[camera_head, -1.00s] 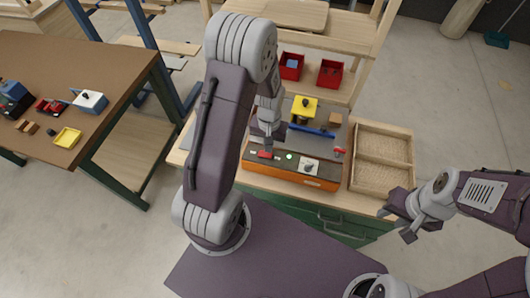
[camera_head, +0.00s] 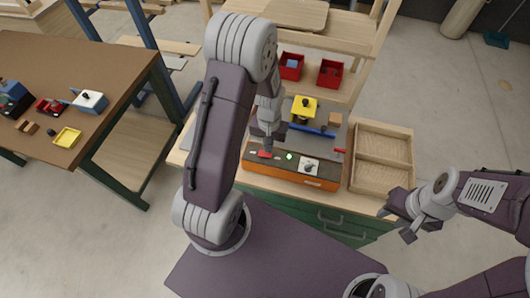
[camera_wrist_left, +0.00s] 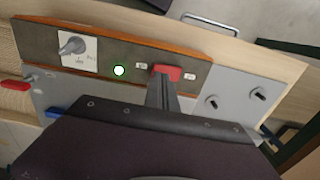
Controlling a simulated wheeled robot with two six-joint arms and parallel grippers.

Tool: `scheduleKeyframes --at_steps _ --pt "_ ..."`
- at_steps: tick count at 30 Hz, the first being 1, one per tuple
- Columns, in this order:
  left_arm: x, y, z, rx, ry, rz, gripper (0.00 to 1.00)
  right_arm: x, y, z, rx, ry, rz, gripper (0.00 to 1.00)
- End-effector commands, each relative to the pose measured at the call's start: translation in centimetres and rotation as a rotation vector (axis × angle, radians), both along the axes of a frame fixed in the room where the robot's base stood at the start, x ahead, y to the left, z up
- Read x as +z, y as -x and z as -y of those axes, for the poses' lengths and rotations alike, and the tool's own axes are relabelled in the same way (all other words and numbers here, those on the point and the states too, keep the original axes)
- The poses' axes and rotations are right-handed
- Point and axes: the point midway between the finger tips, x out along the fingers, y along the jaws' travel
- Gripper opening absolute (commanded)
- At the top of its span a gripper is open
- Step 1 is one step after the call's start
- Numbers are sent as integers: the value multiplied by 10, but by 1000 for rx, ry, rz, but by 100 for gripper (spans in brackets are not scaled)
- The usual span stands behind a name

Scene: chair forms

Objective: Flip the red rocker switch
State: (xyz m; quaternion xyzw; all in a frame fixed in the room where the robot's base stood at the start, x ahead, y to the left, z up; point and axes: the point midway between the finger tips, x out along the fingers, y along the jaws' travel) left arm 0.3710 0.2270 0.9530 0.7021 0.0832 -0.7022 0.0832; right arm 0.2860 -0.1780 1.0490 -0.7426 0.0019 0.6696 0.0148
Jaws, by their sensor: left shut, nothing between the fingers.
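The red rocker switch (camera_head: 265,154) sits on the dark top of an orange-sided control panel (camera_head: 307,180) on the workbench. It also shows in the left wrist view (camera_wrist_left: 168,72), between two small white labels. My left gripper (camera_head: 267,146) is shut and empty, its fingertips right at the switch. In the left wrist view the closed fingertips (camera_wrist_left: 160,84) overlap the switch's near edge; whether they touch it I cannot tell. A lit green-white lamp (camera_head: 289,156) and a dial on a white plate (camera_head: 309,166) are beside the switch. My right gripper (camera_head: 402,218) is off to the right, fingers apart.
A divided wooden tray (camera_head: 352,172) stands right of the panel. A yellow block with a black knob (camera_head: 303,108) and a blue bar (camera_head: 318,131) lie behind it. Two red bins (camera_head: 330,74) sit on the shelf. A brown table (camera_head: 110,62) is at left.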

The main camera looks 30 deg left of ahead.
Motion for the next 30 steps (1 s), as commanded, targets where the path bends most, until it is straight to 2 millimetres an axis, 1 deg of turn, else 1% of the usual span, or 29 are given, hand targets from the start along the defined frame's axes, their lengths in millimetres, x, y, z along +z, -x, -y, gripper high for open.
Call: scheduleKeyframes --at_steps 30 --pt "-14 0 0 0 0 0 0 -11 0 0 0 0 0 36"
